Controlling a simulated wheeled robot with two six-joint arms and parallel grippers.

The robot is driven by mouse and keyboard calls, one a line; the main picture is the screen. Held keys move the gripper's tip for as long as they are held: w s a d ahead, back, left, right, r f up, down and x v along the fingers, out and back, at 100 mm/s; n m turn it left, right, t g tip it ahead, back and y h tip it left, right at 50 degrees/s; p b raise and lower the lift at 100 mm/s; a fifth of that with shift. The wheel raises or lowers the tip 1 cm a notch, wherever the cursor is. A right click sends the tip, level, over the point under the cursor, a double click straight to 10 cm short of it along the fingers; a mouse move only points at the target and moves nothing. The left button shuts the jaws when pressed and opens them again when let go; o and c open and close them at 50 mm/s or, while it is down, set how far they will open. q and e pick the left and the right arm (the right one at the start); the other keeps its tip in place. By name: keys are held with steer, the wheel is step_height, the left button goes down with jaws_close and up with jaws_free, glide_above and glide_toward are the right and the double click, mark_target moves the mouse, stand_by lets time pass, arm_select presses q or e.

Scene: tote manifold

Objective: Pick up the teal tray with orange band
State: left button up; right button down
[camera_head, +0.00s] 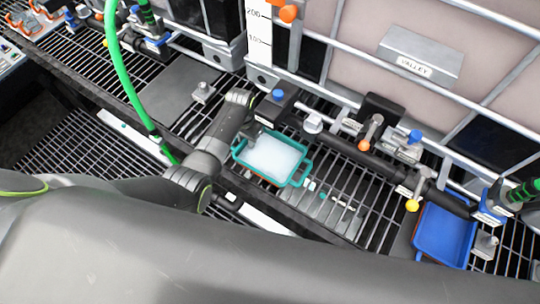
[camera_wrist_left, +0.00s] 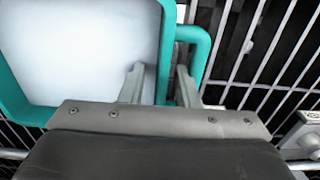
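The teal tray (camera_head: 297,182) sits low on the grating in the middle of the head view, filled with something white. A bit of orange shows under its near edge. In the wrist view the tray's teal wall (camera_wrist_left: 166,50) and handle loop (camera_wrist_left: 207,50) fill the upper left and middle. My left gripper (camera_wrist_left: 160,85) is at this handle side. Its two fingers are apart, one over the white contents and one over the handle loop, with the wall between them. Contact is not clear. In the head view my left wrist partly hides the tray's left end. My right gripper is not in view.
A black pipe with valves and an orange knob (camera_head: 363,145) runs close behind and right of the tray. A blue tray (camera_head: 445,235) stands at the right. A green hose (camera_head: 130,85) hangs at the left. A caged tank (camera_head: 420,65) stands behind.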

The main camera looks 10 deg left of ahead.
arm_select(q)
steer(key=shift+c, duration=0.4)
steer(key=c, duration=0.5)
jaws_close()
steer(key=shift+r, duration=0.15)
steer(key=shift+s+a+r, duration=0.1)
steer(key=shift+s+r, duration=0.05)
steer(key=shift+r, duration=0.3)
steer(key=r, duration=0.4)
steer(key=r+b, duration=0.1)
steer(key=shift+s+a+r, duration=0.1)
steer(key=shift+s+r, duration=0.3)
steer(key=s+a+b, duration=0.1)
steer(key=s+a, duration=0.2)
steer(key=s, duration=0.6)
steer(key=s+a+b, duration=0.1)
steer(key=s+a, duration=0.2)
steer(key=s, duration=0.5)
steer(key=shift+s+a, duration=0.25)
steer(key=shift+s, duration=0.1)
